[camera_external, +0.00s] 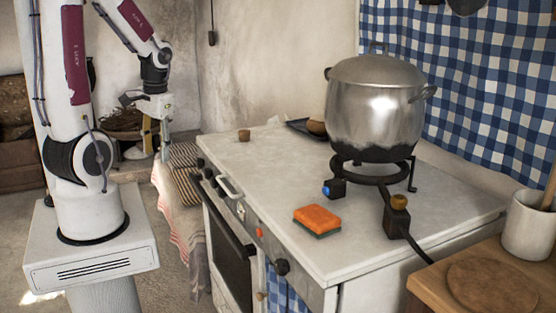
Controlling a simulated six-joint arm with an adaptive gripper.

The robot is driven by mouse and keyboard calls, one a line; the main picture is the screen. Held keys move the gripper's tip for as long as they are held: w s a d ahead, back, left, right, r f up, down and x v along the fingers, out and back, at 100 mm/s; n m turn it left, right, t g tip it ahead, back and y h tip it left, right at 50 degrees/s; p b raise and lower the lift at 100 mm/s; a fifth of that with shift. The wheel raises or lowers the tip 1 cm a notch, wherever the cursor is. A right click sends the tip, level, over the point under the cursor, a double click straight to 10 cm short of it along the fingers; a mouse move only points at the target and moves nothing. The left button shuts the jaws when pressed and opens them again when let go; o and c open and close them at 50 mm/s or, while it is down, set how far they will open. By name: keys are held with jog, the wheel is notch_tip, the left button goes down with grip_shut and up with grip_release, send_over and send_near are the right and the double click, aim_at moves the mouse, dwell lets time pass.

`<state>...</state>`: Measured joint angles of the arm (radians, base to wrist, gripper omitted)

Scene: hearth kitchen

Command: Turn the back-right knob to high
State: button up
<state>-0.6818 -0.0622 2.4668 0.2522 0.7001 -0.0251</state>
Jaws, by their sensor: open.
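The white stove (262,180) has a front panel with several dark knobs clustered near its far end (208,173). A larger black knob (282,267) sits alone near the close end of the panel. Which one is the back-right knob cannot be told, and knob markings are too small to read. My gripper (160,150) is open and empty. It points down beyond the stove's far end, apart from every knob.
An orange sponge (317,219) lies on the stovetop. An oven handle (230,220) juts from the front.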

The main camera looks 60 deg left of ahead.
jog(key=s+a+f, duration=0.5)
jog(key=a+f, duration=0.6)
jog(key=f, duration=0.1)
jog(key=t+h, duration=0.6)
jog(key=t, duration=0.9)
send_near(218, 193)
jog(key=shift+w+d+f, duration=0.1)
jog(key=shift+w+d, duration=0.15)
jog(key=shift+w, duration=0.35)
jog(key=shift+w, duration=0.1)
jog(key=shift+x, duration=3.8)
